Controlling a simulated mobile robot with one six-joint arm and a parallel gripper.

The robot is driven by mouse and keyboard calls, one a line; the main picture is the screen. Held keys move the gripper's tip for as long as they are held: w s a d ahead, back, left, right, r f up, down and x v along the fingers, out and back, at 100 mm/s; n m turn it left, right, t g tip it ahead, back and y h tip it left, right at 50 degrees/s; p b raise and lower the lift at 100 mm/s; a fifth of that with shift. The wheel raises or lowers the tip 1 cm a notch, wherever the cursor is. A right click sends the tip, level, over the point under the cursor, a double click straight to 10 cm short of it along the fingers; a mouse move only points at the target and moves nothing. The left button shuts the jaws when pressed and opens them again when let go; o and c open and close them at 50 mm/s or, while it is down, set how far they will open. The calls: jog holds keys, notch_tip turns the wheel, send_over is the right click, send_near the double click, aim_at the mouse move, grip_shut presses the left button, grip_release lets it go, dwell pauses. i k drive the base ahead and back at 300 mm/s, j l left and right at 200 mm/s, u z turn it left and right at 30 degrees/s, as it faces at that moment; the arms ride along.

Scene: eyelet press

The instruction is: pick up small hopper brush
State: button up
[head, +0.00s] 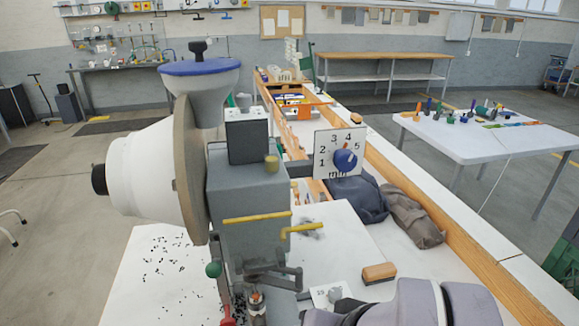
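A small block-shaped brush (379,273) with a tan wooden back lies on the white bench top, right of the press and in front of the dark cloths. It looks like the small hopper brush, but its bristles are hard to make out. The hopper (203,90) with a blue lid and dark knob sits on top of the eyelet press (245,190). My arm's grey links show at the bottom right, just in front of the brush. My gripper's fingers cannot be made out.
A white dial plate (340,153) with a blue knob juts from the press. Dark cloths (357,198) and a brown cloth (413,218) lie behind the brush. A wooden rail (450,236) edges the bench on the right. Small dark bits (165,258) litter the left bench.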

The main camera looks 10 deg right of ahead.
aim_at(372, 275)
jog(key=z, duration=0.85)
